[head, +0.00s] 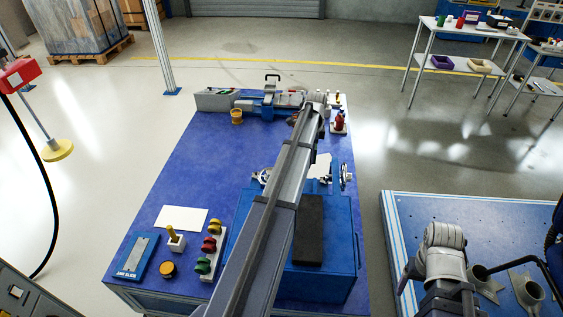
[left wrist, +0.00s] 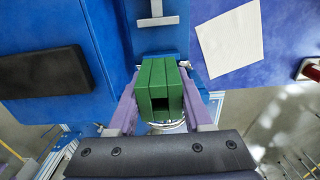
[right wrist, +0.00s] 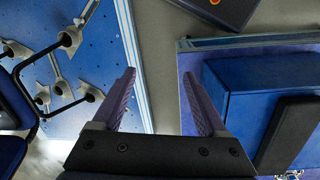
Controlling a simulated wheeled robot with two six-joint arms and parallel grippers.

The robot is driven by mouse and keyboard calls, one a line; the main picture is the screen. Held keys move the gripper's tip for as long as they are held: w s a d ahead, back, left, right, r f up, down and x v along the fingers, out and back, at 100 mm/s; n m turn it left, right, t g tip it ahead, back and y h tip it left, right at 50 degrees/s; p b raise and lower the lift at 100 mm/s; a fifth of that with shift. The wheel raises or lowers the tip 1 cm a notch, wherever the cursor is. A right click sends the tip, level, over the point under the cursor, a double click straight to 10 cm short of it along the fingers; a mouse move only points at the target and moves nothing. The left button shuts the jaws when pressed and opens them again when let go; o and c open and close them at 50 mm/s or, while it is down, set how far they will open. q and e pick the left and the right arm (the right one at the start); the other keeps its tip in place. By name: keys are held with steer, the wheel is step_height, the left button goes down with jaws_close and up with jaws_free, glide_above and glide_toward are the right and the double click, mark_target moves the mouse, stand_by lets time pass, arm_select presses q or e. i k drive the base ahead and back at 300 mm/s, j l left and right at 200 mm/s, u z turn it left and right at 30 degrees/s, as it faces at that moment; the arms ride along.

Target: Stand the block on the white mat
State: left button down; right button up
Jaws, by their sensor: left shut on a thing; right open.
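A green block (left wrist: 158,88) with a dark slot in its near end shows in the left wrist view. My left gripper (left wrist: 160,96) is shut on it, one purple finger on each side. The white mat (left wrist: 230,38) lies flat and bare to the upper right of the block there, apart from it in the picture. In the head view my left arm hides the held block, and a white sheet (head: 321,167) shows partly beside that arm. My right gripper (right wrist: 160,92) is open and empty, pointing at the floor gap between two blue tables.
A black pad (head: 309,230) lies on a blue box (head: 343,238). Another white sheet (head: 181,218) lies at the table's left, near a rack of coloured pieces (head: 212,250). A red item (head: 339,121) stands at the far right. The table's left middle is clear.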

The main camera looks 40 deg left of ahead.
mark_target(181, 217)
steer(key=k, duration=0.5)
steer(key=k+j+u, duration=0.1)
steer(key=j+u, duration=0.2)
steer(key=j, duration=0.25)
steer(key=j+u, duration=0.3)
steer(key=j, duration=0.2)
